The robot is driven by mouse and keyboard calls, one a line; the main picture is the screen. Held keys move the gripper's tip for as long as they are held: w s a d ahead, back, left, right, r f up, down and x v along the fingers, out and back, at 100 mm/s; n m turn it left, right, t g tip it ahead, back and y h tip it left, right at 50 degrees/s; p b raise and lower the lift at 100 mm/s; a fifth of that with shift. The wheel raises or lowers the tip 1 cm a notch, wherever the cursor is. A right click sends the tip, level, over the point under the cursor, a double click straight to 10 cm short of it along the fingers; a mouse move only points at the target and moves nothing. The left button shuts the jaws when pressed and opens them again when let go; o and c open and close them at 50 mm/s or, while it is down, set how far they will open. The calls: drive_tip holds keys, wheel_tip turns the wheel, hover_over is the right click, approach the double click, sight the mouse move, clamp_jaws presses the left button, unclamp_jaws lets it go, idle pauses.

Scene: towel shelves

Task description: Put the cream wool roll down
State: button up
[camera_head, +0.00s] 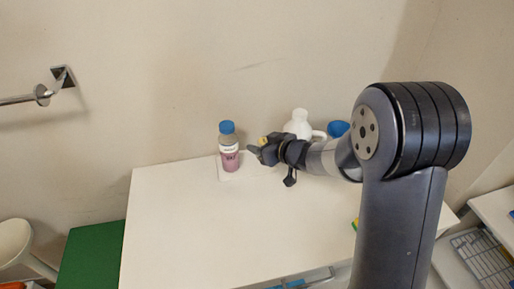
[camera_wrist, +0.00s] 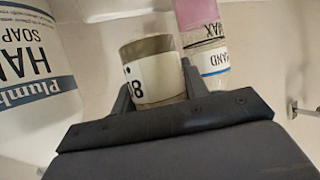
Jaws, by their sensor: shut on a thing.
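My gripper (camera_head: 266,152) is over the back of the white table, just right of a pink-and-white bottle. In the wrist view my gripper (camera_wrist: 158,95) is shut on a short cream cylinder (camera_wrist: 158,76), which I take to be the cream wool roll. It has black marks on its side and a dull olive-grey end. In the head view the roll is mostly hidden by the gripper; only a small yellowish patch shows by the fingers. I cannot tell whether the roll touches the surface below.
The pink-and-white bottle (camera_head: 229,150) with a blue cap stands close left of my gripper. A white bottle (camera_head: 299,124) and a blue-topped item (camera_head: 338,128) are behind my arm. A large soap bottle (camera_wrist: 35,75) is near in the wrist view. The table's (camera_head: 185,225) front left is clear.

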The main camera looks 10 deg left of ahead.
drive_tip(key=w, duration=0.1)
drive_tip(key=w+a+f, duration=0.1)
drive_tip(key=w, duration=0.1)
drive_tip(key=w+a+f, duration=0.1)
drive_tip(key=shift+w+f, duration=0.15)
wheel_tip(320, 180, down, 4)
drive_tip(key=shift+f+b, duration=0.15)
drive_tip(key=shift+b, duration=0.4)
drive_tip(key=shift+w+a+f, duration=0.1)
drive_tip(key=shift+w+f, duration=0.05)
drive_tip(key=shift+f, duration=0.05)
drive_tip(key=shift+f, duration=0.1)
drive_tip(key=o, duration=1)
